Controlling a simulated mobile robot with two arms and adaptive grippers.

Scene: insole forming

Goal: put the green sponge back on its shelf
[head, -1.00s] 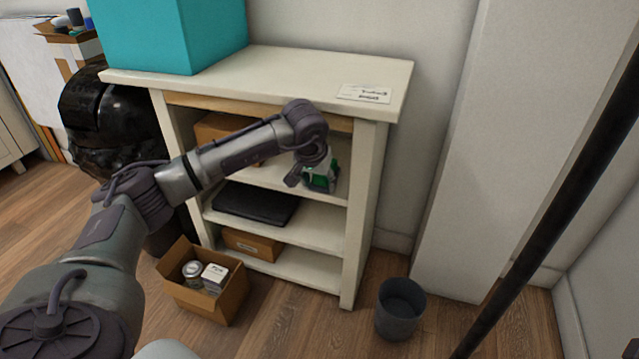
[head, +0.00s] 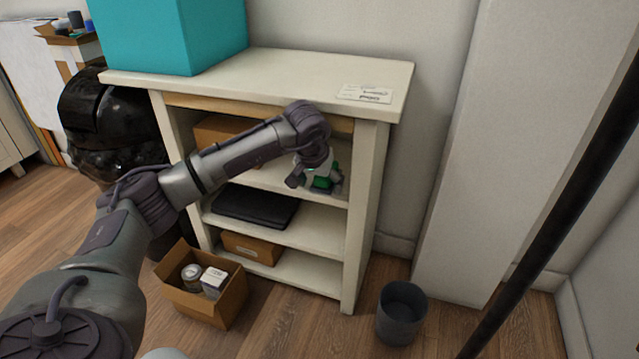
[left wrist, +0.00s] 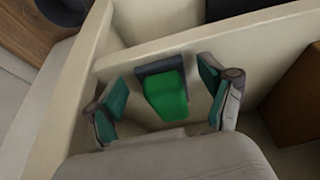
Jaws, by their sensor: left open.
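The green sponge (left wrist: 166,93), bright green with a dark grey end, is on the shelf unit's upper open shelf (head: 275,178), close to the right side panel. In the left wrist view it lies between the two spread fingers of my left gripper (left wrist: 165,95), with a gap on each side. The gripper is open, with teal pads. In the head view the left gripper (head: 322,180) is at that shelf's right end and partly covers the sponge. My right gripper is in neither view.
A black flat case (head: 256,205) lies on the middle shelf and a cardboard box (head: 252,247) on the bottom one. Another brown box (head: 222,130) is on the upper shelf's left. An open carton (head: 222,303) and a grey bin (head: 401,312) stand on the floor.

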